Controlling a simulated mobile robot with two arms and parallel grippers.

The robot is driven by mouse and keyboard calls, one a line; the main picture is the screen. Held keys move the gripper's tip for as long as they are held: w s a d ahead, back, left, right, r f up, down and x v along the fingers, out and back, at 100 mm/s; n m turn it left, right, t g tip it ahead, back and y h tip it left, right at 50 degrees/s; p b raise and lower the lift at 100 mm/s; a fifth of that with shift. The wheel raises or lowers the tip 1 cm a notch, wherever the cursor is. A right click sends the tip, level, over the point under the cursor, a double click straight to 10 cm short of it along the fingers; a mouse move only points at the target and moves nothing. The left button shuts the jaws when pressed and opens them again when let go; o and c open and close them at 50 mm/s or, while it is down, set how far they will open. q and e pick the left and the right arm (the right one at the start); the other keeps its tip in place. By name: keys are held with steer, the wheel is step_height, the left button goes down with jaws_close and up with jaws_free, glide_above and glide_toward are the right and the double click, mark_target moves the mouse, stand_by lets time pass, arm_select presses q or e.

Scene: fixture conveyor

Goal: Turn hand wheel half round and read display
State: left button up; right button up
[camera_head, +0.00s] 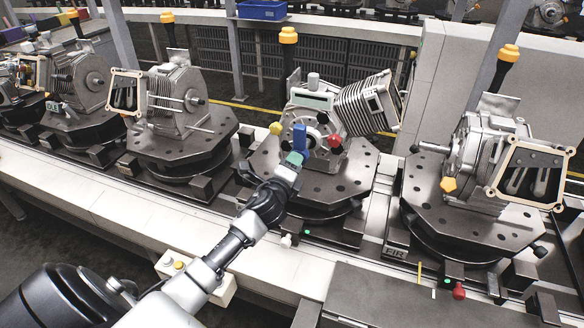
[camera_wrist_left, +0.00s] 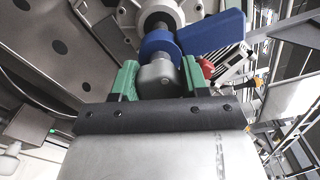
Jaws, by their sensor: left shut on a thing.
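The middle fixture carries a grey housing with a dark round face. A blue lever-like part (camera_head: 300,138) stands out from this face, with a yellow knob (camera_head: 275,128) to its left and a red knob (camera_head: 334,141) to its right. I take these for parts of the hand wheel. My left gripper (camera_head: 291,159) has green fingers, shut on a grey rounded knob (camera_wrist_left: 157,76) in the left wrist view. The blue part (camera_wrist_left: 213,38) sits right behind that knob. A pale greenish panel (camera_head: 312,99), perhaps the display, sits on top of the housing; its reading is too small to tell.
Similar fixtures stand on the conveyor to the left and right; the right one (camera_head: 470,210) has a tan frame (camera_head: 530,172). A finned box (camera_head: 362,106) leans beside the middle housing. A tall post with an orange cap (camera_head: 288,36) stands behind it.

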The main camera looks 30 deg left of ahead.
arm_select(q)
steer(key=n, duration=0.6)
steer(key=shift+f+n, duration=0.1)
steer(key=shift+n, duration=0.2)
steer(key=n, duration=0.3)
steer(key=shift+n, duration=0.3)
steer(key=n, duration=0.3)
steer(key=shift+n, duration=0.3)
steer(key=n+p, duration=0.1)
steer(key=n, duration=0.5)
steer(key=shift+d+f+p, duration=0.15)
steer(key=shift+p, duration=0.25)
steer(key=n, duration=0.3)
steer(key=shift+n+p, duration=0.35)
steer(key=shift+n, duration=0.05)
steer(key=shift+d+n, duration=0.1)
steer(key=shift+n, duration=1.4)
steer(key=shift+f+p, duration=0.1)
steer(key=shift+p, duration=0.2)
